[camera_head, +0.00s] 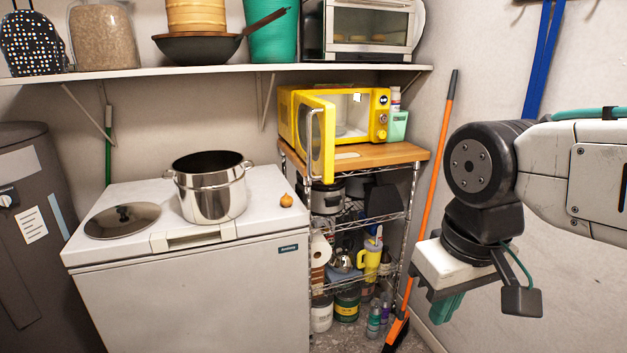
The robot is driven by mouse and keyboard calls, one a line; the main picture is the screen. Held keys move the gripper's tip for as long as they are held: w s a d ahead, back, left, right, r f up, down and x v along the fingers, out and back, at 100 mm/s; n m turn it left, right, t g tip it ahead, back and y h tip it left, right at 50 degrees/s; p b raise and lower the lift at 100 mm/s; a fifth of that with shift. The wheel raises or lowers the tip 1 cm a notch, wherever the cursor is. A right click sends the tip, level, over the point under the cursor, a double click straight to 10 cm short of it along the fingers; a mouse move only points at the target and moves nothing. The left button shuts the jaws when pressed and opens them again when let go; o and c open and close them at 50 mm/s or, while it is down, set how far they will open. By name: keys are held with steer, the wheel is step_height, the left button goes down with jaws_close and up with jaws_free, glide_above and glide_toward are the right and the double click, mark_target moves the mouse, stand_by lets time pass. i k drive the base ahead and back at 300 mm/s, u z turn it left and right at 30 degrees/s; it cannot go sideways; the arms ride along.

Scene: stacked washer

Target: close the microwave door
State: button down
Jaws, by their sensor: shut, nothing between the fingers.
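The yellow microwave (381,118) stands on the wooden top of a wire rack, right of the centre. Its door (328,145) is open, hinged at the left and swung out toward me, so I see it nearly edge-on. A silvery handle (311,135) runs down the door.
The rack's wooden top (405,152) carries the microwave. A white chest freezer (190,290) with a steel pot (211,192) and lid (122,220) stands left. An orange-handled broom (437,170) leans between rack and arm. A shelf (225,71) runs above.

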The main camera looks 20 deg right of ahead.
mark_target(315, 136)
steer(key=u, duration=0.7)
steer(key=i, duration=1.3)
steer(key=z, duration=0.65)
